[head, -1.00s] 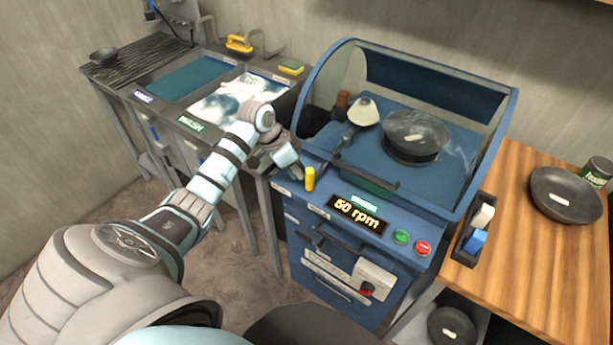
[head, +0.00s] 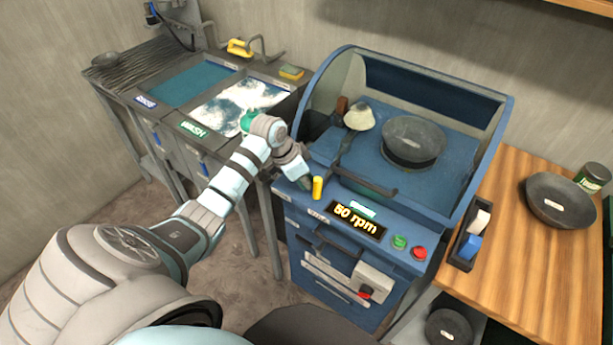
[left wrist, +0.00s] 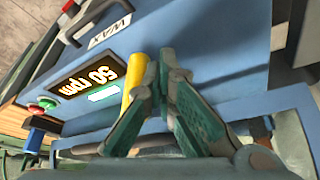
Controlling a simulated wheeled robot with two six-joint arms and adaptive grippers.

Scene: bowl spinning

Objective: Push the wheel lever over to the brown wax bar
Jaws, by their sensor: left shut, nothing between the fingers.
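The yellow-handled lever (head: 317,187) stands at the front left of the blue machine's panel. My left gripper (head: 306,183) is shut and empty, just to the left of the lever. In the left wrist view, the gripper's fingertips (left wrist: 170,58) are together right beside the yellow lever (left wrist: 134,82); whether they touch it is unclear. The pale wheel (head: 359,117) is inside the hood. The brown wax bar (head: 342,104) stands beside and partly behind it; I cannot tell whether they touch. My right gripper is not in view.
A dark bowl (head: 413,138) sits on the machine under the hood. The display (head: 357,220) reads 50 rpm, with green (head: 399,242) and red (head: 419,254) buttons to its right. Wash basins (head: 240,105) stand at left, a wooden table (head: 520,255) at right.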

